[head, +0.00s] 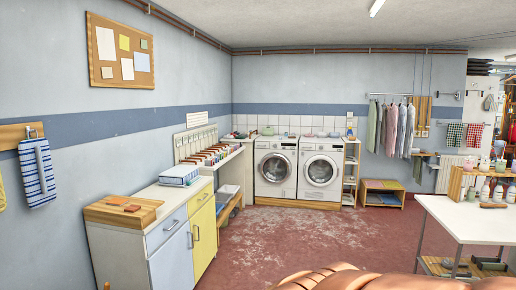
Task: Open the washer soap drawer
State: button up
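Two white front-loading machines stand side by side against the back wall, a left machine (275,194) and a right machine (320,194). Each has a round glass door and a control strip along its top front. The soap drawer is too small to make out clearly at this distance, and I cannot tell which machine is the washer. No drawer is visibly pulled out. My gripper is not in view. The machines are far off across the room.
Open red-brown floor (290,240) lies before the machines. A cabinet with yellow and pale blue doors (203,238) stands on the left. A white table (470,218) is at right. A low wooden shelf (382,187) and hanging shirts (396,128) are right of the machines.

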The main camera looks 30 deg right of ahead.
aim_at(258, 144)
jog(key=z, duration=0.2)
jog(key=i, duration=0.75)
jog(key=z, duration=0.75)
jog(key=i, duration=1.75)
jog(key=z, duration=0.6)
jog(key=i, duration=3.4)
jog(key=u, duration=0.2)
jog(key=i, duration=1.7)
jog(key=u, duration=1.45)
jog(key=i, duration=1.95)
jog(key=u, duration=0.85)
